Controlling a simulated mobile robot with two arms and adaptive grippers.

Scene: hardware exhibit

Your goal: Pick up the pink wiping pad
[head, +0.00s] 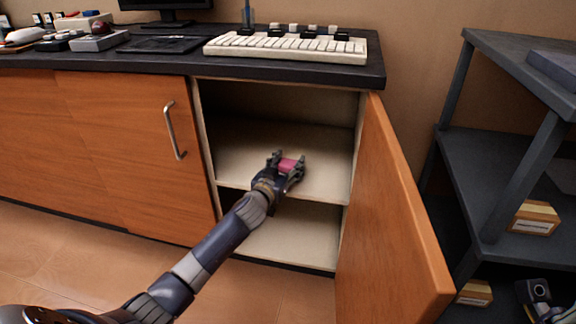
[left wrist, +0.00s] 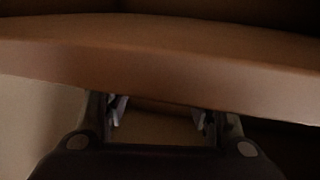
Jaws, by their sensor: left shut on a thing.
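The pink wiping pad (head: 288,165) is between the fingers of my left gripper (head: 288,168), which is shut on it inside the open cabinet, over the middle shelf (head: 240,148). The pad is partly covered by the fingers. I cannot tell whether it touches the shelf. In the left wrist view the two fingers of my left gripper (left wrist: 160,115) stand apart. That view is dark, and the pad is not clearly visible there. A dark part of my right arm shows at the bottom right of the head view; its fingers are not clear.
The orange cabinet door (head: 385,210) stands open to the right of my left arm. A dark countertop (head: 300,75) with a cream keyboard (head: 290,48) is above. A grey rack (head: 480,165) with small boxes stands at the right. Floor shows at the lower left.

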